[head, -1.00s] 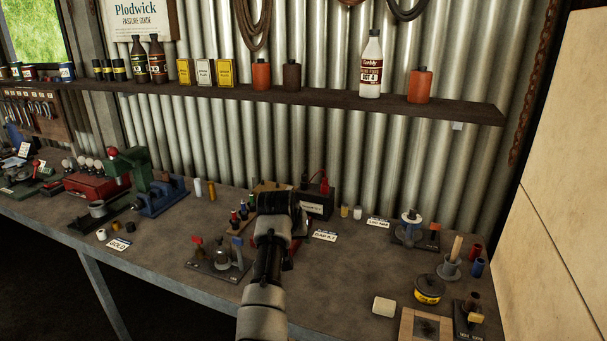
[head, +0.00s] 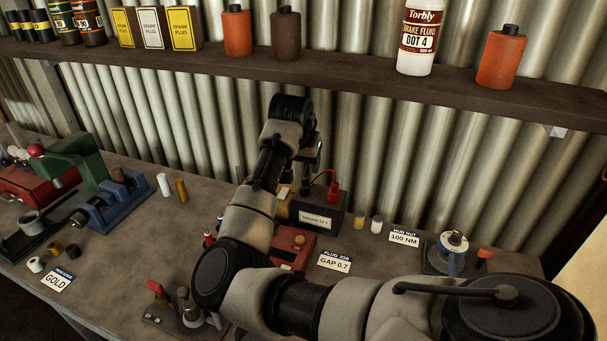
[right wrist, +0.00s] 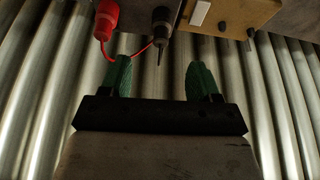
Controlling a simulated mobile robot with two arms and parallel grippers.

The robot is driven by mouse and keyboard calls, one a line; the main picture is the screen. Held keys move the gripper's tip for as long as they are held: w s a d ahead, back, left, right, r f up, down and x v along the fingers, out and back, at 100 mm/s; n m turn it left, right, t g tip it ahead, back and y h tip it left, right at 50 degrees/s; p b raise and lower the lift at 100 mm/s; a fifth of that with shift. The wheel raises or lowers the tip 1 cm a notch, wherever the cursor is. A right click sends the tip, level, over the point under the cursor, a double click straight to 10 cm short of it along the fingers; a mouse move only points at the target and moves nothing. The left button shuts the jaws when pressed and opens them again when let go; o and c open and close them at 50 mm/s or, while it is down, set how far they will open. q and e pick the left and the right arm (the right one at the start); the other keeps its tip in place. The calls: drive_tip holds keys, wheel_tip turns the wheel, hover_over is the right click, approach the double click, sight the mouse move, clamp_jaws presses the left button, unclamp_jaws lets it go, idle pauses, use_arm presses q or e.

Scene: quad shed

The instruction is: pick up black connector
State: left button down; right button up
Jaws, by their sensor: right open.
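The black connector (right wrist: 161,24), dark with a thin pin, shows at the top middle of the right wrist view. It lies beyond the gap between my fingertips, its pin pointing toward the gripper, and the fingers do not hold it. My right gripper (right wrist: 160,80) is open and empty, with two green fingertips apart. In the head view, my right gripper (head: 317,146) is above the dark 12 V box (head: 325,217), partly hidden by my arm. My left gripper is not in view.
A red connector (right wrist: 106,20) with a red wire is beside the black one; it also shows on the box in the head view (head: 333,189). A brown block (right wrist: 235,14) is at upper right. The corrugated wall (head: 385,140) stands close behind the gripper. A shelf (head: 350,73) with bottles is above.

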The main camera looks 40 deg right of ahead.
sight(305, 177)
drive_tip(key=p+x, duration=0.1)
drive_tip(key=x, duration=0.4)
drive_tip(key=p+x, duration=0.1)
drive_tip(key=x, duration=0.3)
drive_tip(key=shift+w+d+f+p, duration=0.1)
drive_tip(key=shift+w+d+p, duration=0.05)
drive_tip(key=shift+p, duration=0.25)
drive_tip(key=shift+w+d+f, duration=0.15)
drive_tip(key=shift+d+f, duration=0.1)
drive_tip(key=shift+f, duration=0.35)
drive_tip(key=c, duration=1.1)
drive_tip(key=shift+o, duration=0.2)
drive_tip(key=shift+r, duration=0.1)
